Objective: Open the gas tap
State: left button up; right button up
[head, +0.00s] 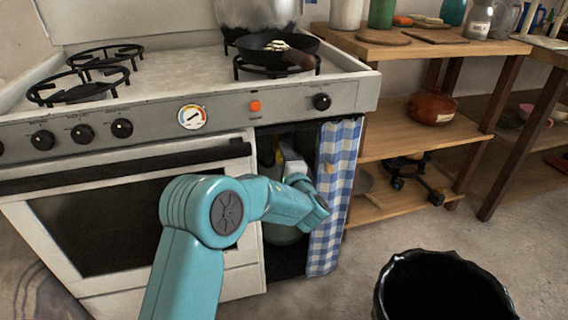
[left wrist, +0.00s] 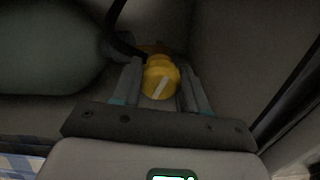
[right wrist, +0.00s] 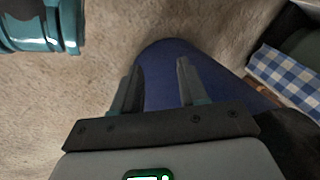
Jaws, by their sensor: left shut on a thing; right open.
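The gas tap (left wrist: 161,77) is a yellow round knob with a pale line across it, seen in the left wrist view. The line runs diagonally. My left gripper (left wrist: 157,85) has one finger on each side of the knob and is shut on it. A grey-green gas cylinder (left wrist: 50,50) lies left of the tap, with a dark hose near it. In the head view my left arm reaches into the dark compartment beside the oven, where the cylinder (head: 283,235) shows partly. My right gripper (right wrist: 158,85) is open and empty.
A blue-white checked curtain (head: 332,195) hangs at the compartment's right side, close to my left arm. The stove (head: 190,70) carries a frying pan (head: 270,48) and a pot. Wooden shelves (head: 400,135) stand right. A black bin (head: 440,262) stands on the floor in front.

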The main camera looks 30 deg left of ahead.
pick_arm(q)
jog(key=n, duration=0.4)
jog(key=shift+s+a+n, duration=0.1)
jog(key=shift+a+n, duration=0.05)
jog(key=shift+n, duration=0.25)
jog(key=shift+f, duration=0.1)
dwell(0.3)
jog(key=o, duration=1.1)
jog(key=shift+c, duration=0.2)
jog(key=p+v, duration=0.3)
jog(key=v, duration=1.3)
jog(key=shift+d, duration=0.25)
pick_arm(e)
jog(key=shift+g, duration=0.5)
jog(key=s+r, duration=0.1)
jog(key=r, duration=0.1)
jog(key=s+r, duration=0.1)
jog(key=shift+s+a+r, duration=0.2)
jog(key=shift+s+a, duration=0.05)
jog(key=shift+s, duration=0.05)
